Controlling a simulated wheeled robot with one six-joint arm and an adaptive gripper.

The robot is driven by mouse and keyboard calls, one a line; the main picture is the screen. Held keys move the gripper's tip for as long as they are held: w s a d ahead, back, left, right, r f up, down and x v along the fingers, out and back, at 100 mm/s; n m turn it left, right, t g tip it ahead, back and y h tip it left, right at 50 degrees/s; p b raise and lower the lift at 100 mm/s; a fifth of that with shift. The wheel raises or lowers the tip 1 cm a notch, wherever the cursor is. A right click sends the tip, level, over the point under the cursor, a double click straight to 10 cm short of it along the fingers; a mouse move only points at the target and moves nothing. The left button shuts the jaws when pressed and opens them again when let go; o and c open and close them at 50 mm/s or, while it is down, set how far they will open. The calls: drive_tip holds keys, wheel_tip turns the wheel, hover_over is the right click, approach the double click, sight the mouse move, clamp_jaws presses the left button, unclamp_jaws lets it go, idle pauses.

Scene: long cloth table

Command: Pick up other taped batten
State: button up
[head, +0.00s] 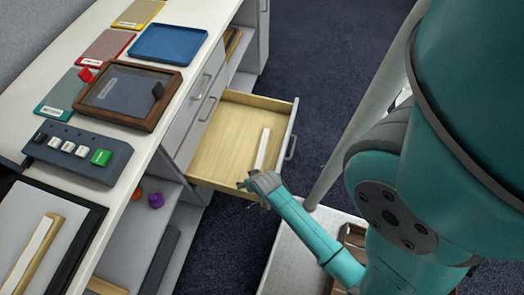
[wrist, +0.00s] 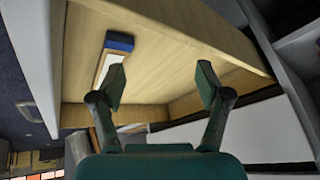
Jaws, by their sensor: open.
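A pale, narrow batten (head: 263,148) lies in the open wooden drawer (head: 225,135). In the wrist view the batten (wrist: 103,66) shows a white face, a wooden edge and a blue band at one end (wrist: 118,42). My gripper (head: 252,184) is at the drawer's near edge, just short of the batten's near end. In the wrist view my gripper (wrist: 161,82) is open with nothing between its fingers, and the batten is to the left of them. Another white-faced batten with a wooden side (head: 36,252) lies on a black-edged board at the lower left.
The white worktop (head: 152,62) holds a brown-framed tray (head: 127,122), a blue tray (head: 168,45), coloured cards and a button box (head: 78,152). An orange and a purple ball (head: 155,200) sit on a shelf below. Dark floor lies right of the drawer.

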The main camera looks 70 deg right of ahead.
drive_tip(key=w+d+f+m+g, duration=0.1)
drive_tip(key=w+d+m+g, duration=0.15)
drive_tip(key=d, duration=0.65)
wheel_tip(320, 180, up, 2)
drive_tip(key=m+g+y, duration=0.2)
drive_tip(key=m+y, duration=0.1)
drive_tip(key=m, duration=0.1)
hover_over(262, 150)
drive_tip(key=shift+f, duration=5.1)
drive_tip(key=c, duration=1.3)
